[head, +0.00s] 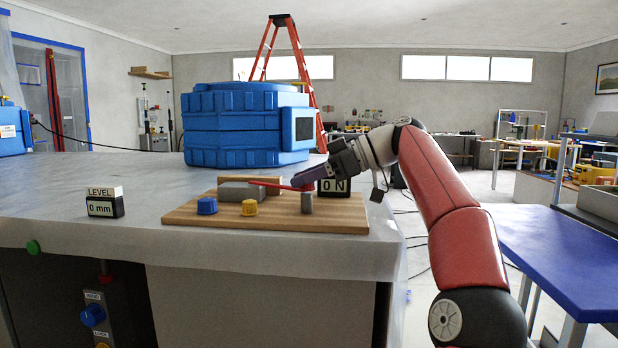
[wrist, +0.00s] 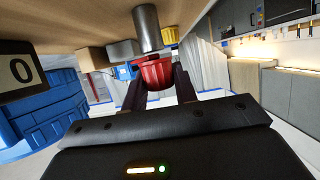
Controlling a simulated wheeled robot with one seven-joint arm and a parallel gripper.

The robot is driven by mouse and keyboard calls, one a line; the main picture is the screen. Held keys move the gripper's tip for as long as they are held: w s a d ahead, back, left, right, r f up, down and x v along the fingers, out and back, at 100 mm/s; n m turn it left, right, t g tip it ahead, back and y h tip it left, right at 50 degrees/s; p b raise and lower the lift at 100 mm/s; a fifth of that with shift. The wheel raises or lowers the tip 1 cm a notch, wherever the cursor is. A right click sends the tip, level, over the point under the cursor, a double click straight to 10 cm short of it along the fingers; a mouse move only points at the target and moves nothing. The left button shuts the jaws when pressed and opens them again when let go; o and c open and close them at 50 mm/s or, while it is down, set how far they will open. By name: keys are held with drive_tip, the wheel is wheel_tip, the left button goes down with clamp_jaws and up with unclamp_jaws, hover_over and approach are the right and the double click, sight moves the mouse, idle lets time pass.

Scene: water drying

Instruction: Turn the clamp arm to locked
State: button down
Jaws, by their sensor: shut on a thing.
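The red clamp arm (head: 268,183) lies over a wooden board (head: 345,221) on the bench. It reaches from a grey block (head: 241,192) toward a short metal post (head: 307,203). My gripper (head: 299,184) is at the right end of the arm, above the post. In the wrist view my gripper (wrist: 158,88) is shut on the red ribbed end of the clamp arm (wrist: 156,73), with a finger on each side. The metal post (wrist: 147,28) shows close by it. My fingers partly hide the red end in the head view.
A blue knob (head: 207,206) and a yellow knob (head: 249,207) stand at the board's front. A display reading 0 N (head: 334,188) is behind the post. A level display reading 0 mm (head: 104,203) stands at left. A big blue tank (head: 235,125) is behind.

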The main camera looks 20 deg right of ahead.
drive_tip(key=c, duration=1.1)
unclamp_jaws()
drive_tip(key=shift+d, duration=0.1)
drive_tip(key=p+v, duration=0.2)
drive_tip(key=v, duration=0.5)
drive_tip(key=shift+s+d, duration=0.2)
drive_tip(key=shift+r, duration=0.1)
